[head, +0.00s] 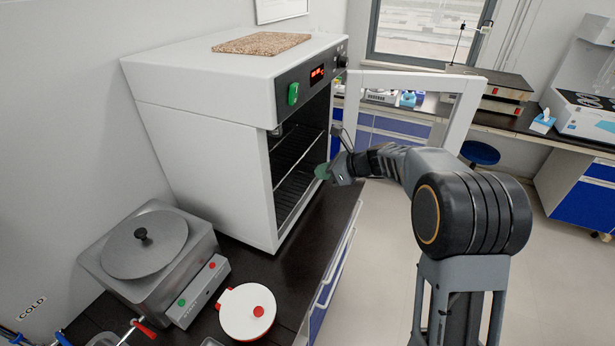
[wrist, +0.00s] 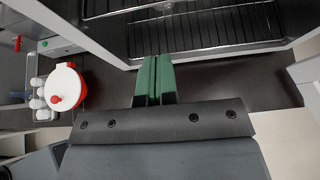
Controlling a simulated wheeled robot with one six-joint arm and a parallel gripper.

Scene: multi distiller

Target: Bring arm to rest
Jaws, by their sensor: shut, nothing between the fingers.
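My gripper (head: 323,171) is at the front opening of a white oven (head: 205,150) in the head view. The arm reaches in from the right. In the wrist view, my gripper's green fingers (wrist: 154,62) lie side by side with nothing between them. They point toward the oven's wire racks (wrist: 190,32). The oven door (head: 462,115) stands open, swung out to the right behind my arm. The racks I can see look empty.
On the dark counter stand a metal bath (head: 146,250) with a round lid and a white pot with red trim (head: 247,312). A cork board (head: 261,42) lies on the oven. A blue stool (head: 480,153) stands behind my arm. Floor (head: 375,260) is clear beside the counter.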

